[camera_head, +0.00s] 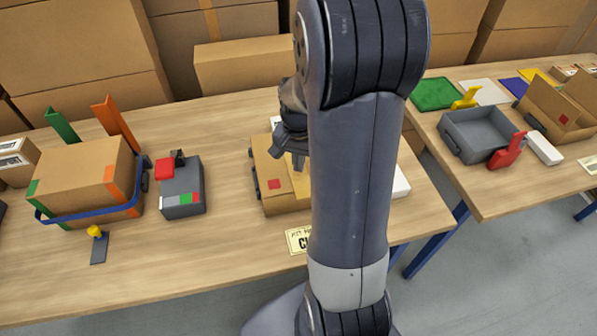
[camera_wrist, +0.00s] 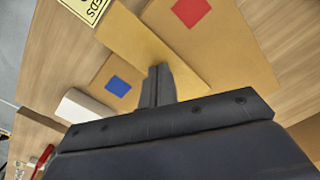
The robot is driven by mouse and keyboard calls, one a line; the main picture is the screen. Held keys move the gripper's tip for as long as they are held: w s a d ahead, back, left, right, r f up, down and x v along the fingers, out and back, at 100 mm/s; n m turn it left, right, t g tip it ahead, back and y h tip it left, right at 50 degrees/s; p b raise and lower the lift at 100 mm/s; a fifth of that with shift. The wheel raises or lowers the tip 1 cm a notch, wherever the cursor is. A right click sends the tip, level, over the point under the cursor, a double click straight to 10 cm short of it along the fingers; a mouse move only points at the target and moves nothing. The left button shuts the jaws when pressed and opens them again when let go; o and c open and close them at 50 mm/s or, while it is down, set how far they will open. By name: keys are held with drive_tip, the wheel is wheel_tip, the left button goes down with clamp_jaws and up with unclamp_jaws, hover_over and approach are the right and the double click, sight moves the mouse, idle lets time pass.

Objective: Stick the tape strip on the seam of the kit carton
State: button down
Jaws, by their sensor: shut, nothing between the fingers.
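The kit carton (camera_head: 282,203) stands on the near table, partly hidden behind my arm. Its brown top fills much of the wrist view (camera_wrist: 235,50), with a red square (camera_wrist: 191,11) and a blue square (camera_wrist: 118,86) on it. A paler, yellowish tape strip (camera_wrist: 140,42) lies across the top between the two squares; it also shows in the head view (camera_head: 300,184). I cannot tell whether it is pressed flat along the seam. My gripper (camera_head: 298,166) is shut and empty, pointing down over the carton. Its fingers (camera_wrist: 157,72) overlap the strip in the wrist view.
To the left stand a grey box (camera_head: 178,197) with a red block on top and a taped carton (camera_head: 85,172) with a blue band. A white box (camera_head: 401,183) stands right of the carton. A second table at right holds a grey tray (camera_head: 478,133).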

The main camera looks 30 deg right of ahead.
drive_tip(key=shift+f+b, duration=0.4)
drive_tip(key=shift+f, duration=0.15)
drive_tip(key=shift+r, duration=0.15)
idle(0.6)
drive_tip(key=shift+r+p, duration=0.25)
drive_tip(key=shift+p, duration=0.05)
drive_tip(key=shift+s, duration=0.1)
drive_tip(key=s+a, duration=0.3)
drive_tip(key=s, duration=0.7)
drive_tip(key=shift+s, duration=0.25)
idle(1.2)
drive_tip(key=shift+f, duration=0.1)
drive_tip(key=shift+f+b, duration=0.35)
drive_tip(key=shift+b, duration=0.05)
